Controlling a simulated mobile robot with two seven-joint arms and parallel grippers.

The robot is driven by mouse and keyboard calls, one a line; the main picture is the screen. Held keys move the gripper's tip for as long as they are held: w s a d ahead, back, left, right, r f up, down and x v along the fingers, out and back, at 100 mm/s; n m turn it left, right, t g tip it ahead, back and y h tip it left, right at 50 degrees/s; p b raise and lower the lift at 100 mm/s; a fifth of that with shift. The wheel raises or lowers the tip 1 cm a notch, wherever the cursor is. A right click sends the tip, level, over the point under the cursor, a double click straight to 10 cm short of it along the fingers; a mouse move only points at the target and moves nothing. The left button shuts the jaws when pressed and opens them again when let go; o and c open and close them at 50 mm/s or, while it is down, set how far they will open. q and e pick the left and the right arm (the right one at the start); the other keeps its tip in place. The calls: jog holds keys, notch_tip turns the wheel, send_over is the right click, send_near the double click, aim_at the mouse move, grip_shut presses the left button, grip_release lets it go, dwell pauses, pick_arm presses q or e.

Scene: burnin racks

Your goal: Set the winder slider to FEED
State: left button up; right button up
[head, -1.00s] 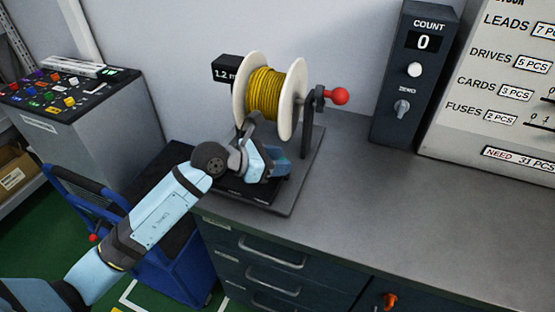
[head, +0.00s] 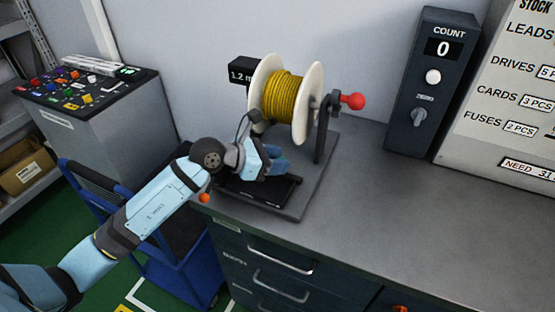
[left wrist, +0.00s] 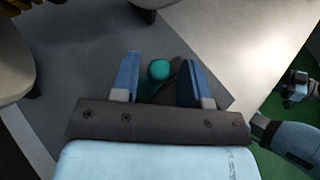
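The winder stands on the bench, with a yellow wire spool (head: 284,95) between white flanges, a red crank knob (head: 352,101) and a grey base (head: 313,193). A black panel (head: 272,192) lies on the base in front of the spool. My left gripper (head: 282,165) is low over this panel and hides part of it. In the left wrist view, a round teal knob (left wrist: 159,69) sits between the two blue fingers (left wrist: 160,80). The fingers are open, with a gap on each side of the knob. No slider lettering is readable. My right gripper is not identifiable.
A COUNT box (head: 430,84) reading 0 and a stock board (head: 505,115) stand on the right of the bench. Bare bench top (head: 390,220) lies right of the winder. A blue cart (head: 172,265) and a button console (head: 85,90) are at left.

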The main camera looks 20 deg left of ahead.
pick_arm(q)
jog(key=shift+r, duration=0.15)
notch_tip(320, 180, up, 20)
jog(key=shift+f+p, duration=0.1)
jog(key=shift+p, duration=0.4)
jog(key=shift+o, duration=0.2)
